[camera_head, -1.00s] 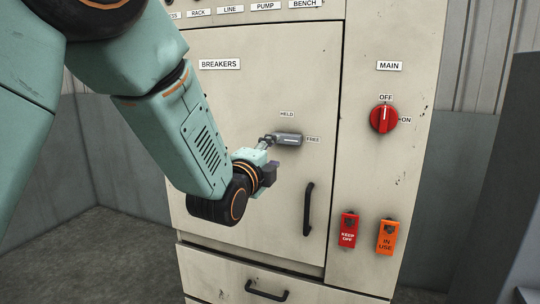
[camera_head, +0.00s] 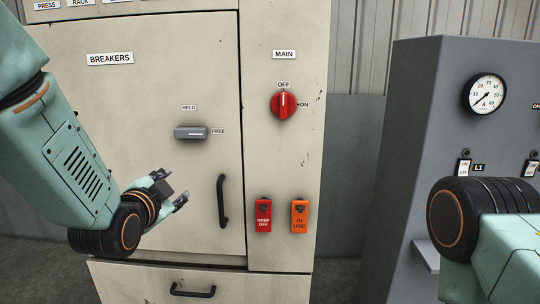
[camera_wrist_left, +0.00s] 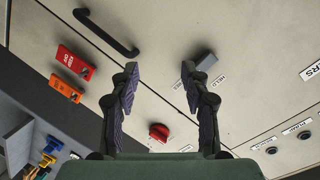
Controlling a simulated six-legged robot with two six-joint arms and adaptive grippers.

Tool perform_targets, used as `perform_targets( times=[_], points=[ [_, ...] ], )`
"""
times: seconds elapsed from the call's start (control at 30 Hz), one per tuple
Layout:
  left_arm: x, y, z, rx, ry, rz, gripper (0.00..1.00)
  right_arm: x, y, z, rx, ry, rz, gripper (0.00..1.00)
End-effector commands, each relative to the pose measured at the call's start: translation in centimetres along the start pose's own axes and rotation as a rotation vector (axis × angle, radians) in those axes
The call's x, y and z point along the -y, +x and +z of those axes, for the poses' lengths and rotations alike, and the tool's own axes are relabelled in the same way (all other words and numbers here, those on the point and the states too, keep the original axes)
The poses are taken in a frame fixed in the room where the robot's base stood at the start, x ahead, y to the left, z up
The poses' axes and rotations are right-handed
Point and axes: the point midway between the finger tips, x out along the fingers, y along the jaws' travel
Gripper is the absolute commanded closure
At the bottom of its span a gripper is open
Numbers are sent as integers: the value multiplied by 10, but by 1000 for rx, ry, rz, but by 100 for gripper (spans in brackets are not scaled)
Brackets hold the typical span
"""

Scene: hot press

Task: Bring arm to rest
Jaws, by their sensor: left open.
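My left gripper (camera_head: 172,190) is open and empty in front of the beige cabinet's breakers door (camera_head: 100,110). It is below and left of the grey latch handle (camera_head: 190,132), which lies horizontally, and apart from it. In the left wrist view the gripper's two fingers (camera_wrist_left: 158,88) are spread, with the latch handle (camera_wrist_left: 205,62) beyond the right finger and the red main switch (camera_wrist_left: 158,132) low between them. My right arm (camera_head: 490,235) shows at the lower right in the head view; its gripper is out of view.
The main switch (camera_head: 284,104) has its mark toward OFF. A black door handle (camera_head: 222,201), a red tag (camera_head: 264,214) and an orange tag (camera_head: 299,216) are on the cabinet. A grey console (camera_head: 400,150) with a gauge (camera_head: 488,93) stands at right. A drawer (camera_head: 140,280) is below.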

Motion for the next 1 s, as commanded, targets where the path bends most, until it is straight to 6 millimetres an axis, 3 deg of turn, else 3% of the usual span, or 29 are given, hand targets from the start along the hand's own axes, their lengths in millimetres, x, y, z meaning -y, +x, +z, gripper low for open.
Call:
perform_targets(
  times=[0.03, 0.27, 0.47, 0.6, 0.8, 0.9, 1.0],
  points=[
    [-27, -4, 24, 57, -100, 59, 54, 0, 1, 0, 0, 0, 0, 60],
    [-140, -45, 120, 353, -502, 248, 54, 0, 5, 0, 0, 0, 0, 60],
    [-228, -109, 192, 649, -730, 351, 54, 0, 9, 0, 0, 0, 0, 60],
    [-284, -168, 236, 865, -823, 408, 54, 0, 12, 0, 0, 0, 0, 60],
    [-345, -262, 284, 1127, -831, 503, 54, 0, 16, 0, 0, 0, 0, 60],
    [-364, -297, 299, 1212, -818, 540, 54, 0, 18, 0, 0, 0, 0, 60],
    [-375, -315, 308, 1256, -810, 560, 54, 0, 18, 0, 0, 0, 0, 60]
  ],
)
